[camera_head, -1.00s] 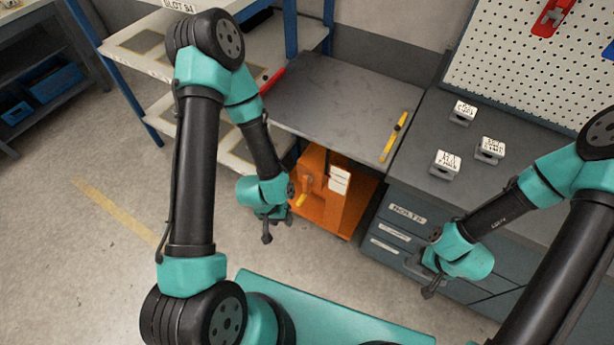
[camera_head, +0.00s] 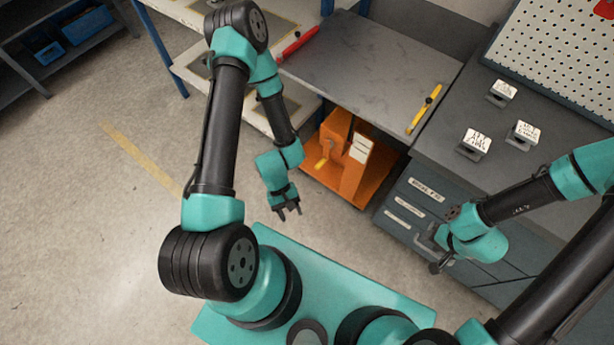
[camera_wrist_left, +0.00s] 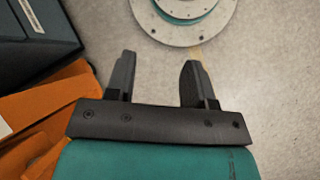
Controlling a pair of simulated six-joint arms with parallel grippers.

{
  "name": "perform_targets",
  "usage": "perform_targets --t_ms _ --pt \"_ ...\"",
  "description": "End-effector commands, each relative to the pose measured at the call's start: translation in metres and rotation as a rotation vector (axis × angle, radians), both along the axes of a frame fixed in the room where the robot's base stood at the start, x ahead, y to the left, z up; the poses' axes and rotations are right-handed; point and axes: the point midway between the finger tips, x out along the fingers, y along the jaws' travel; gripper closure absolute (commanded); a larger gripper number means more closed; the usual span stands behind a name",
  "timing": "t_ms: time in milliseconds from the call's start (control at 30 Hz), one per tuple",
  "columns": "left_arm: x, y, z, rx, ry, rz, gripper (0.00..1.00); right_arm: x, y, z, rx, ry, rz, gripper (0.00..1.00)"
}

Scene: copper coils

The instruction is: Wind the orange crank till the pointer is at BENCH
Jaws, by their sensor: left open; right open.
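The orange lift cart (camera_head: 346,160) stands under the grey tabletop (camera_head: 370,65), between the shelf and the drawer cabinet. Its orange crank (camera_head: 326,152) is on the front left, with a yellow grip at its lower end. White labels (camera_head: 360,148) are on the cart's post; their text and any pointer are too small to read. My left gripper (camera_head: 289,213) is open and empty, in front of and left of the cart, apart from the crank. In the left wrist view its two fingers (camera_wrist_left: 155,75) are apart with only floor between them. My right gripper (camera_head: 436,262) is open near the drawer fronts.
A yellow tool (camera_head: 424,108) and a red tool (camera_head: 299,44) lie along the tabletop's edges. White-labelled blocks (camera_head: 474,143) stand on the right bench. The shelf (camera_head: 190,10) is at back left. Floor at left is clear. A round flanged object (camera_wrist_left: 186,22) shows in the wrist view.

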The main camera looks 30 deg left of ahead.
Motion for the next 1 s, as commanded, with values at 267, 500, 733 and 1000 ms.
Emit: perform_targets --t_ms 267,500,733,1000 --pt "0.006 -0.054 -0.018 -0.243 0.277 0.447 0.51 0.0 0.0 0.0 0.0 0.0 0.0 0.57" --pt "0.063 -0.079 -0.04 -0.484 0.359 0.892 0.51 0.0 0.0 0.0 0.0 0.0 0.0 0.57" --pt "0.136 -0.059 -0.077 -0.689 0.28 1.355 0.51 0.0 0.0 0.0 0.0 0.0 0.0 0.57" --pt "0.193 0.015 -0.132 -0.817 0.016 1.854 0.51 0.0 0.0 0.0 0.0 0.0 0.0 0.57"
